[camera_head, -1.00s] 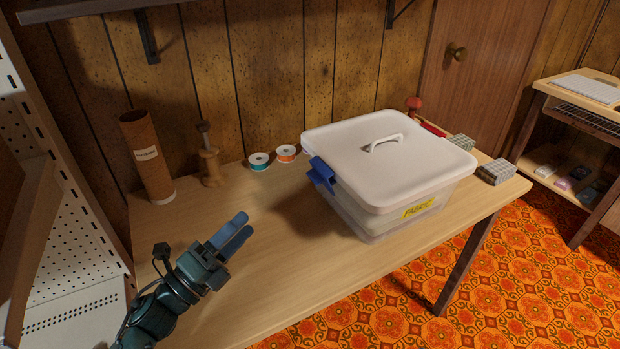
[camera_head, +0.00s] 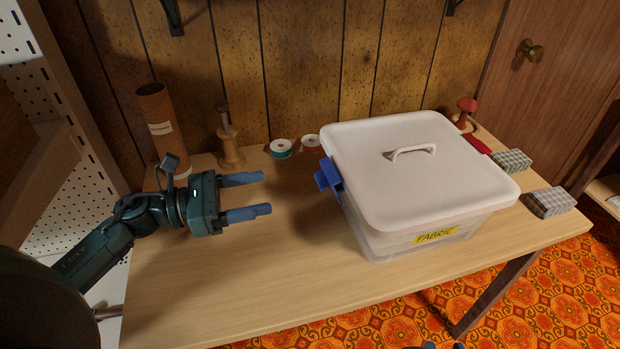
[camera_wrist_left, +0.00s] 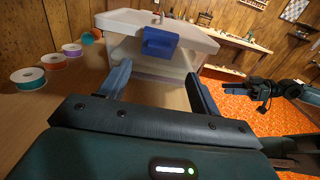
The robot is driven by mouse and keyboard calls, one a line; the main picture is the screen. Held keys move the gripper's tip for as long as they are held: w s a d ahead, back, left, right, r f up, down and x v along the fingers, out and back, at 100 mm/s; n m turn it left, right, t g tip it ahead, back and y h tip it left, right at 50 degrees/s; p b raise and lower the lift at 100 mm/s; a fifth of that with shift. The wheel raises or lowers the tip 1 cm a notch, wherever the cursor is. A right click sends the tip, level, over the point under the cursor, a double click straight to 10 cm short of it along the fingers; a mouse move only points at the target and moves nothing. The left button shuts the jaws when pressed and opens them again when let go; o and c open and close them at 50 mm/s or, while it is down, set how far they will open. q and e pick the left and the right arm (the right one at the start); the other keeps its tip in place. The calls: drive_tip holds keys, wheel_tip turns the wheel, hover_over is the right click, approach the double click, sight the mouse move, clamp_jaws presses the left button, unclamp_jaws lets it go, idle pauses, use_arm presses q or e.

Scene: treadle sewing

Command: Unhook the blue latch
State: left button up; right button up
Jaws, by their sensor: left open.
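The blue latch (camera_head: 329,175) is on the left side of a white-lidded clear box (camera_head: 420,170) labelled FABRIC. It lies against the box rim. In the left wrist view the latch (camera_wrist_left: 160,42) is straight ahead, a little above the fingertips. My left gripper (camera_head: 262,193) is open and empty, left of the latch with a clear gap between them. Its fingers point at the box. My right gripper (camera_wrist_left: 252,87) shows small at the right of the left wrist view; only blue tips show at the bottom edge of the head view.
Ribbon spools (camera_head: 281,148), a wooden spindle (camera_head: 229,140) and a cardboard tube (camera_head: 161,125) stand along the back of the table. A red pincushion (camera_head: 467,106) and checked fabric blocks (camera_head: 550,202) are right of the box. The table (camera_head: 250,270) front is clear.

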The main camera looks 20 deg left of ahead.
sight(318, 181)
use_arm(q)
drive_tip(key=p+x, duration=0.1)
drive_tip(key=x, duration=0.8)
drive_tip(key=shift+w+d+r+p, duration=0.1)
drive_tip(key=shift+w+p, duration=0.05)
drive_tip(key=shift+p, duration=0.2)
drive_tip(key=shift+w+d, duration=0.2)
drive_tip(key=shift+d, duration=0.1)
use_arm(e)
drive_tip(key=shift+w+a+f+g, duration=0.15)
drive_tip(key=shift+a+f+g, duration=0.35)
drive_tip(key=shift+f, duration=0.1)
use_arm(q)
drive_tip(key=c, duration=1)
drive_tip(key=shift+s+a+f+t+h+b, duration=0.1)
drive_tip(key=shift+f+t+h+b, duration=0.35)
drive_tip(key=shift+b, duration=2.3)
use_arm(e)
drive_tip(key=shift+s+d+r+t, duration=0.25)
drive_tip(key=shift+d+r+t, duration=0.15)
drive_tip(key=shift+d+t, duration=0.2)
drive_tip(key=shift+s+d+r+t, duration=0.25)
drive_tip(key=shift+d+r+t, duration=0.15)
drive_tip(key=shift+d+t, duration=0.15)
